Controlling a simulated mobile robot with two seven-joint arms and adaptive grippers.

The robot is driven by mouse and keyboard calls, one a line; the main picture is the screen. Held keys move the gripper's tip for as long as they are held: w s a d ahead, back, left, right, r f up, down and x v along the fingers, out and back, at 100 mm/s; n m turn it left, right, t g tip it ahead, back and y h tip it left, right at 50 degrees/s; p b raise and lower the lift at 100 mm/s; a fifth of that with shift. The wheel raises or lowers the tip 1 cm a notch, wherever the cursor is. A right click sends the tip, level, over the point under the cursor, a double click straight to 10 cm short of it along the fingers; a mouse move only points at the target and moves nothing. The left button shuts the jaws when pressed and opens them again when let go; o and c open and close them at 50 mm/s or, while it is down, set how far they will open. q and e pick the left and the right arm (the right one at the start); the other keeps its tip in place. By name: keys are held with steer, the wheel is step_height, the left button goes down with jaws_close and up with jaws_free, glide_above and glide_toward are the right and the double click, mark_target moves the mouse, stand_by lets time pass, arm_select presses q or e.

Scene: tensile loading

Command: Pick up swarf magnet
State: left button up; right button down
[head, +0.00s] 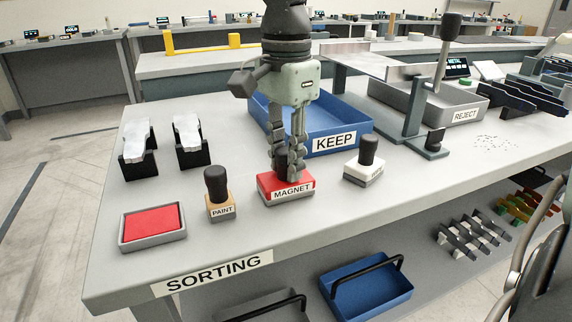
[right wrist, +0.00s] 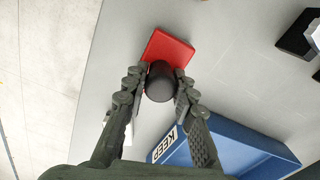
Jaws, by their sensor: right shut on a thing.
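The swarf magnet (head: 286,189) is a red block with a grey base and a MAGNET label. It sits on the sorting table in front of the blue KEEP bin. My right gripper (head: 288,165) comes down from above and is shut on its black knob. In the right wrist view the black knob (right wrist: 159,82) is between the fingers of my right gripper (right wrist: 160,85), with the red block (right wrist: 168,47) beyond it. The fingers partly hide the knob in the head view. My left gripper is not in view.
A PAINT stamp (head: 220,205) stands left of the magnet and a white-based stamp (head: 366,168) right of it. A red pad (head: 152,223) lies near the front left. The KEEP bin (head: 345,122) and a grey REJECT tray (head: 455,119) stand behind. Two black stands (head: 192,157) hold pale metal pieces.

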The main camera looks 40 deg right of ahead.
step_height(320, 180, up, 12)
steer(key=shift+f, duration=0.25)
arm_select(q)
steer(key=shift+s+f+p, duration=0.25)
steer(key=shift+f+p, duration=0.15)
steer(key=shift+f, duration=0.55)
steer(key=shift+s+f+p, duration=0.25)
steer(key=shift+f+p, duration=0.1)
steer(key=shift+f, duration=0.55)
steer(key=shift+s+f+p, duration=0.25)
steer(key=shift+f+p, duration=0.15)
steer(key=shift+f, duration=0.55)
arm_select(e)
step_height(320, 180, up, 16)
steer(key=shift+r, duration=0.15)
